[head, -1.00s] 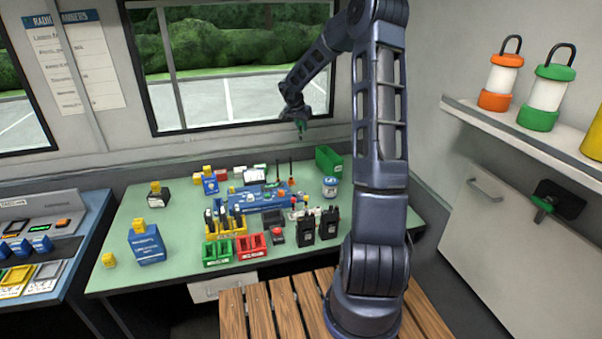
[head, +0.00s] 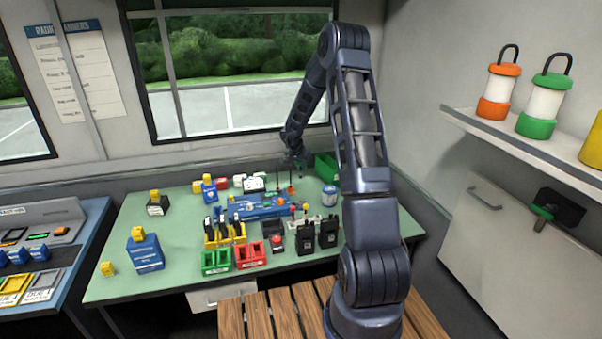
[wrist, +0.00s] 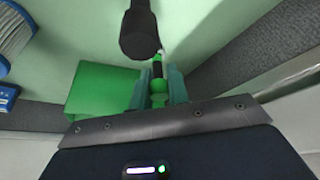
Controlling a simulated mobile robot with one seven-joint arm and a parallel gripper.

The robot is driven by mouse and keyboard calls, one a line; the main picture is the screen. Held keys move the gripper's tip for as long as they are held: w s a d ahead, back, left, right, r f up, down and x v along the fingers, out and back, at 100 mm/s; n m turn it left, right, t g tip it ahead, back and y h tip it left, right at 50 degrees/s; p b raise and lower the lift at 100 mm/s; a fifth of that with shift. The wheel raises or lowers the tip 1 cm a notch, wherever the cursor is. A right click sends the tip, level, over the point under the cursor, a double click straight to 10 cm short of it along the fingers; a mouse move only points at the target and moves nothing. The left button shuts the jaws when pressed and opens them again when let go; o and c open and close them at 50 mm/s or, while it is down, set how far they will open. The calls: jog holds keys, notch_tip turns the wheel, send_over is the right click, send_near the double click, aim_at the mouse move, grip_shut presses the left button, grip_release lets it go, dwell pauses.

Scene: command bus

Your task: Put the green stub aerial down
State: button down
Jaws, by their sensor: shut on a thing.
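My gripper (wrist: 159,92) is shut on the green stub aerial (wrist: 158,100), which has a green base and a dark part and sits between the two fingers in the wrist view. In the head view my gripper (head: 298,165) is low over the back right of the green table (head: 185,270), just left of the green box. The aerial is too small to make out there. Whether its tip touches the table, I cannot tell.
The green box (wrist: 100,88) is close beside the fingers; it also shows in the head view (head: 326,167). A dark rod (wrist: 139,32) stands near the fingers. A blue and white can (head: 329,196) and two black radios (head: 318,235) stand in front.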

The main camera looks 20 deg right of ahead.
aim_at(301, 172)
jog(key=shift+f, duration=1.55)
jog(key=shift+f, duration=0.1)
jog(key=c, duration=1.3)
grip_release()
jog(key=shift+c, duration=0.2)
